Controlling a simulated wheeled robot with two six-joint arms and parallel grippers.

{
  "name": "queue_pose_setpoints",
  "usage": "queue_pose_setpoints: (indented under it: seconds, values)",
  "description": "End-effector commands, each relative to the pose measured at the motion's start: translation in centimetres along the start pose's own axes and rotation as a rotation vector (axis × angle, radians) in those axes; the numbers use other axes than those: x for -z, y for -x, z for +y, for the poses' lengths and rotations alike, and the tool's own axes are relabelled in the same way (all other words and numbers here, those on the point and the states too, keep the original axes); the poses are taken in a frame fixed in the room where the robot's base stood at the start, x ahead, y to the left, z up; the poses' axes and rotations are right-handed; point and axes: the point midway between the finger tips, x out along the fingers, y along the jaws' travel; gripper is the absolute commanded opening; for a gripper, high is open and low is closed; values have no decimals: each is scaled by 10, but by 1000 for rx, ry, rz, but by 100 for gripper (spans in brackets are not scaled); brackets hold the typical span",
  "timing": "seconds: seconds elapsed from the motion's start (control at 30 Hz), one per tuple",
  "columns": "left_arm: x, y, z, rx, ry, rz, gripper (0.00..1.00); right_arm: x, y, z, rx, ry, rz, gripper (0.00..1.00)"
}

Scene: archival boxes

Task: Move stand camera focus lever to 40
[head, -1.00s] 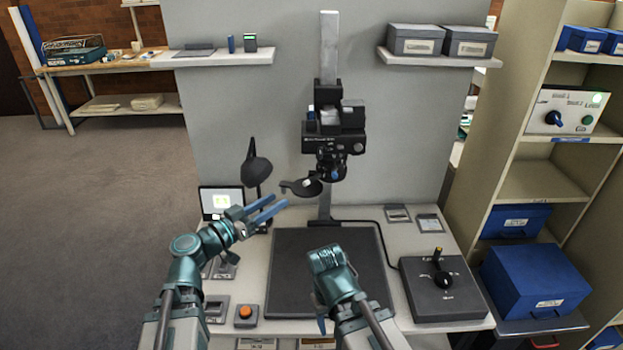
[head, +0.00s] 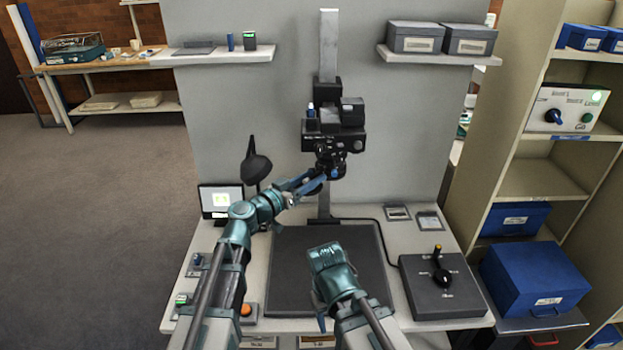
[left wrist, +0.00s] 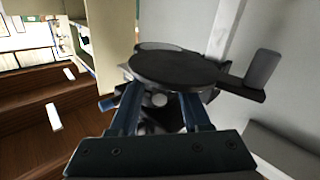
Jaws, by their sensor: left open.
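The stand camera (head: 345,124) is a black unit on a grey column (head: 328,45) above the dark baseboard (head: 285,262). My left gripper (head: 318,176) is open just under the camera's lens part. In the left wrist view its two blue fingers (left wrist: 160,100) lie below a round black disc (left wrist: 178,70); a grey cylindrical knob (left wrist: 263,68) stands on an arm right of the disc. I cannot tell which part is the focus lever, nor read a scale or the 40 mark. My right arm is over the baseboard; its gripper jaws are mostly hidden.
A black control box with a lever (head: 440,278) sits right of the baseboard. A dark lamp (head: 256,166) and a small screen (head: 220,199) stand at the left of the table. Shelves with blue boxes (head: 535,275) are at the right.

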Motion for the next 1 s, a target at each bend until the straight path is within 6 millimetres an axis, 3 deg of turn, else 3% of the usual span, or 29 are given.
queue_pose_setpoints:
  seconds: [0.3, 0.57, 1.0]
  values:
    - [0, -2, 0, 0, 0, 0, 45, 0, 0, 0, 0, 0, 0, 57]
    - [0, -1, 0, 0, 0, 0, 0, 0, 0, 0, 0, 0, 0, 57]
    - [0, -1, 0, 0, 0, 0, 0, 0, 0, 0, 0, 0, 0, 57]
